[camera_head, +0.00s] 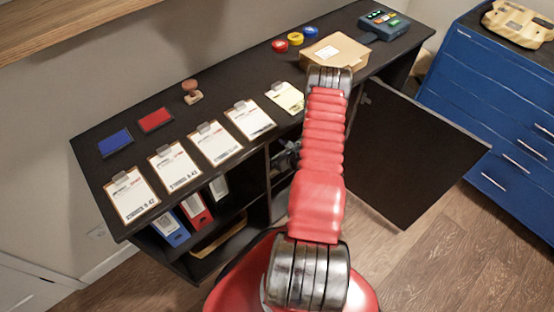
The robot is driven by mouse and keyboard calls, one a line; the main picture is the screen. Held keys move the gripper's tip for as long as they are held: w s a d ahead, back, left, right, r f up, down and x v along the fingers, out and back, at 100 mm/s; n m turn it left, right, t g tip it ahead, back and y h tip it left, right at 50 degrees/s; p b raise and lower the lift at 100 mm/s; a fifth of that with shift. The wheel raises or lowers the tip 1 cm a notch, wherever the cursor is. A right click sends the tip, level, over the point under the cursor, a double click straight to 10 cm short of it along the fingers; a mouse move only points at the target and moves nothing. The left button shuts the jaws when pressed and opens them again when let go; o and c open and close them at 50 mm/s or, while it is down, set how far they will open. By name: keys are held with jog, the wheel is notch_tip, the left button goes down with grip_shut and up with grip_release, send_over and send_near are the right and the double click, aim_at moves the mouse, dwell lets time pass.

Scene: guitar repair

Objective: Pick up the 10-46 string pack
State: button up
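No 10-46 string pack can be made out for certain. Several flat clipboard-like items with white printed sheets lie in a row along the front of the black counter: one at the far left (131,196), one beside it (174,168), a third (216,143) and a fourth (250,119). Their bottom print is too small to read surely. My red arm reaches up the middle to a metal joint over the counter, by a cardboard box (328,52). My gripper's fingers do not show.
The black counter (226,92) also holds blue (115,142) and red (156,120) pads, a stamp (191,91), small colored rolls (295,38) and a card terminal (384,24). An open cabinet door (410,155) juts out right. A blue drawer unit (490,110) stands beyond.

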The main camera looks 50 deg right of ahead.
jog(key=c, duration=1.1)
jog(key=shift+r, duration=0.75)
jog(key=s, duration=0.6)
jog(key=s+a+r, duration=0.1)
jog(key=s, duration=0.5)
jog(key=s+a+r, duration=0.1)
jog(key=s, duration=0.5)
